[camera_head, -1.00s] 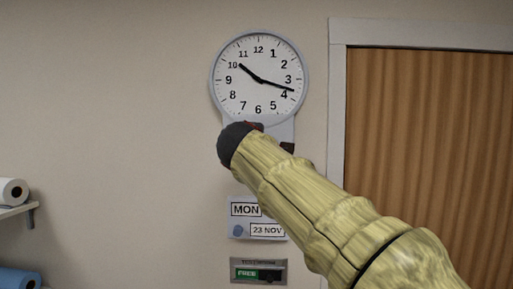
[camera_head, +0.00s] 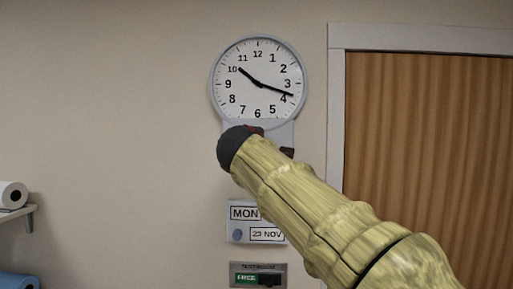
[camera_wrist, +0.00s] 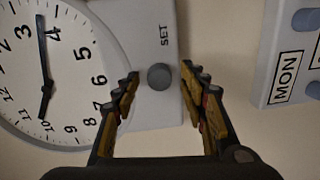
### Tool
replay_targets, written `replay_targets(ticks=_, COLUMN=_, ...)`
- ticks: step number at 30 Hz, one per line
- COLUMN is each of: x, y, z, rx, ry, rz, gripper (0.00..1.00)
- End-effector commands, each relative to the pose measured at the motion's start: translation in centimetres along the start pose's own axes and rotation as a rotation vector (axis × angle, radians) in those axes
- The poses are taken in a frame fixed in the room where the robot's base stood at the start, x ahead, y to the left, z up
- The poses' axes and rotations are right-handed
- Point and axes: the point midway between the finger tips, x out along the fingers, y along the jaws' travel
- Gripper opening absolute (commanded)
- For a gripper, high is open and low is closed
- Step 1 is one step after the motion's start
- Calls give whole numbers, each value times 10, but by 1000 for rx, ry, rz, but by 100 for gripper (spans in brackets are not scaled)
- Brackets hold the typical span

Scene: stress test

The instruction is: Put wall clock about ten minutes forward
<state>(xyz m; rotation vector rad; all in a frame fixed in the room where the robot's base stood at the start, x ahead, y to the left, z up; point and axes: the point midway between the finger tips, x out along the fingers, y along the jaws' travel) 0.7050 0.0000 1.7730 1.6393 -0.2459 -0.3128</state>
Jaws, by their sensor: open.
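The round white wall clock (camera_head: 258,55) hangs left of the door in the head view. Its short hand points close to 10 and its long hand between 3 and 4, nearer 4. A pale panel below the dial also shows in the wrist view, with a round grey knob (camera_wrist: 159,77) and the word SET. My gripper (camera_wrist: 160,71) is open, with one finger on each side of the knob. I cannot tell whether either finger touches it. In the head view my arm hides the knob and most of the gripper.
A date board (camera_head: 240,236) reading MON and 23 NOV is below the clock, partly behind my arm. Under it is a sign reading FREE (camera_head: 258,275). A wooden door (camera_head: 430,130) is on the right. A shelf with a paper roll (camera_head: 12,195) is at far left.

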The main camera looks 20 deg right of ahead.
Motion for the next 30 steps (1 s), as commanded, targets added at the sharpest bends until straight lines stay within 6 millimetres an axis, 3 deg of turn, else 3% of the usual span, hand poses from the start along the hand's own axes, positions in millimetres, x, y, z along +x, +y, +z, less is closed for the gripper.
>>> replay_targets(ticks=8, x=-9, y=2, z=0, rx=0, ry=2, rz=3, gripper=43)
replay_targets(ticks=21, x=-90, y=0, z=-1, rx=1, ry=4, rz=1, gripper=43)
replay_targets(ticks=30, x=-119, y=0, z=0, rx=0, ry=1, rz=0, gripper=43)
